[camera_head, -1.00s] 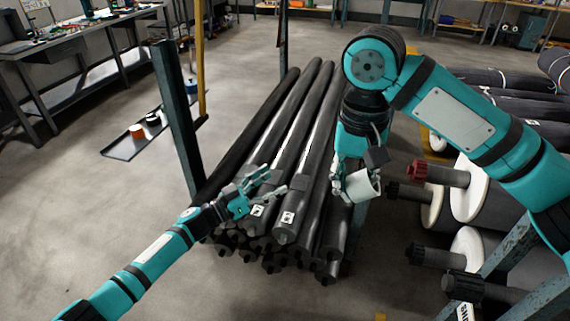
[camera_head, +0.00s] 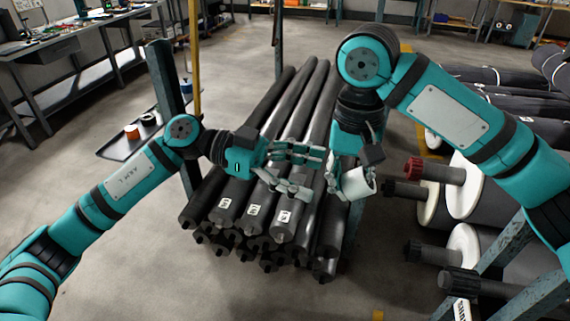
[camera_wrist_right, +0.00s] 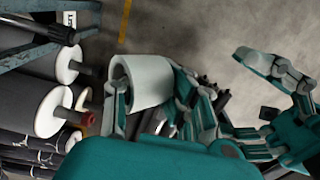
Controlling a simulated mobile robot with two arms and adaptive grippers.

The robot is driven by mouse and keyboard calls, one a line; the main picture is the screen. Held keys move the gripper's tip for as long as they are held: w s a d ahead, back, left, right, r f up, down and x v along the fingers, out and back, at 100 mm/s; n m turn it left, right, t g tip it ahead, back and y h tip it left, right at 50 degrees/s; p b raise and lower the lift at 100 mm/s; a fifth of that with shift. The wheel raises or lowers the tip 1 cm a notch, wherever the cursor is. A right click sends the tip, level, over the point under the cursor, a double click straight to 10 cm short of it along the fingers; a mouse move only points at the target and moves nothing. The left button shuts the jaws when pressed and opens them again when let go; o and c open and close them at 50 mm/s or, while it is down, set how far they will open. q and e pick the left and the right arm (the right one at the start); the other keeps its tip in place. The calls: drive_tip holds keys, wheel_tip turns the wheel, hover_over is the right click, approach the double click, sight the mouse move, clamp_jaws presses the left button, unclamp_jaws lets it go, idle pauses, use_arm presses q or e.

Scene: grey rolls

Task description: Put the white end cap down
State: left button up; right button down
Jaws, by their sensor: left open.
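The white end cap (camera_head: 359,184) is a short hollow cylinder. My right gripper (camera_head: 350,187) is shut on it and holds it in the air, above the right side of the stack of grey rolls (camera_head: 262,208). In the right wrist view, the cap (camera_wrist_right: 150,80) sits between the fingers, its open end facing up and left. My left gripper (camera_head: 316,173) is open and empty, just left of the cap, its fingers pointing toward it. No contact between the left fingers and the cap is clear. The left gripper also shows at the right wrist view's right side (camera_wrist_right: 236,98).
Rolls with white flanged ends (camera_head: 463,188) and a red-tipped shaft (camera_head: 417,170) lie at the right, behind a teal frame. A dark post (camera_head: 168,95) stands left of the stack. A flat tray (camera_head: 118,148) lies on the floor at left. Open floor is in front.

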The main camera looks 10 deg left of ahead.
sight(343, 186)
use_arm(q)
drive_tip(key=d, duration=0.5)
drive_tip(key=d+f, duration=0.1)
drive_tip(key=d, duration=0.1)
drive_tip(key=shift+s+d, duration=0.1)
drive_tip(key=shift+d, duration=0.3)
drive_tip(key=shift+s, duration=0.15)
drive_tip(key=c, duration=1.2)
use_arm(e)
drive_tip(key=shift+d, duration=0.1)
use_arm(q)
drive_tip(key=shift+c, duration=1.3)
use_arm(e)
drive_tip(key=c, duration=2)
unclamp_jaws()
use_arm(q)
drive_tip(key=shift+d, duration=0.1)
use_arm(e)
drive_tip(key=o, duration=0.7)
drive_tip(key=shift+w, duration=0.1)
use_arm(q)
drive_tip(key=shift+s+f, duration=0.1)
use_arm(e)
drive_tip(key=shift+o, duration=0.3)
